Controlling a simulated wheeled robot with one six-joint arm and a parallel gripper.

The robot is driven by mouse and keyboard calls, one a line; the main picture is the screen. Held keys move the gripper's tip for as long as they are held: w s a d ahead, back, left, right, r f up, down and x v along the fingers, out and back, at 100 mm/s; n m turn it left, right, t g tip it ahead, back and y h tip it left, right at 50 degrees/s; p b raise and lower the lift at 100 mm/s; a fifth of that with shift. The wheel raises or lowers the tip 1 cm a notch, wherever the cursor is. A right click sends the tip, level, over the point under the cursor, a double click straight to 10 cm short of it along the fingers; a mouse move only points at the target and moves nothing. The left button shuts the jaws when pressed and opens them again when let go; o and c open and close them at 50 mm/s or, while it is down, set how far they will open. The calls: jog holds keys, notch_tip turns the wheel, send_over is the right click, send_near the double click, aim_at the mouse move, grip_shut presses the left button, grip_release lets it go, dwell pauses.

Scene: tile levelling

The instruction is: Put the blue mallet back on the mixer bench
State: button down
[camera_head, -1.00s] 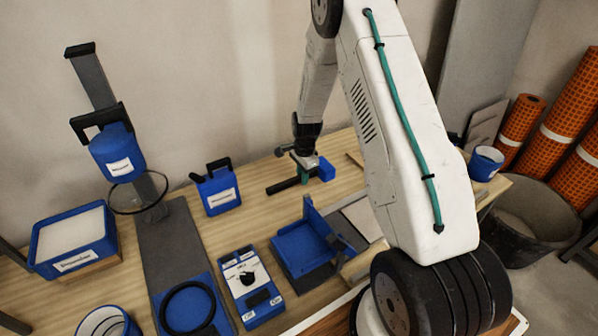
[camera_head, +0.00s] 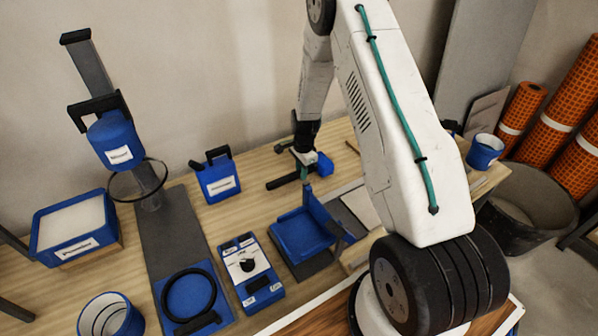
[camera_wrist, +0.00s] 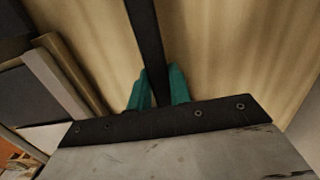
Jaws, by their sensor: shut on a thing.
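The blue mallet has a blue head (camera_head: 325,164) and a dark handle (camera_head: 283,182). It lies flat at the back of the wooden mixer bench (camera_head: 262,168), on or just above the top; I cannot tell which. My gripper (camera_head: 303,172) has teal fingers and is shut on the mallet's handle, beside the head. In the wrist view the dark handle (camera_wrist: 147,40) runs between the teal fingertips (camera_wrist: 158,88), with pale wood behind it. The mallet's head is hidden in that view.
A blue jug (camera_head: 219,182) stands left of the mallet. A blue angled tray (camera_head: 299,235) and a switch box (camera_head: 250,270) are nearer the front. A blue-white bucket (camera_head: 485,151) is at right. Bare wood lies around the mallet.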

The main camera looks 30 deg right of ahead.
jog(key=shift+f, duration=0.45)
jog(key=c, duration=1.2)
grip_release()
jog(key=r, duration=0.7)
jog(key=shift+d+r, duration=0.25)
jog(key=shift+r, duration=0.1)
jog(key=shift+n, duration=0.3)
jog(key=s+a+r+n, duration=0.4)
jog(key=s+r+n, duration=0.1)
jog(key=s+r, duration=0.7)
jog(key=s+a+r+n+t, duration=0.1)
jog(key=s+a+r+n, duration=0.4)
jog(key=s+r, duration=0.7)
jog(key=s+a+r+n, duration=0.5)
jog(key=s+r+n, duration=0.2)
jog(key=s+r, duration=0.5)
jog(key=shift+s+h, duration=0.25)
jog(key=shift+h, duration=0.05)
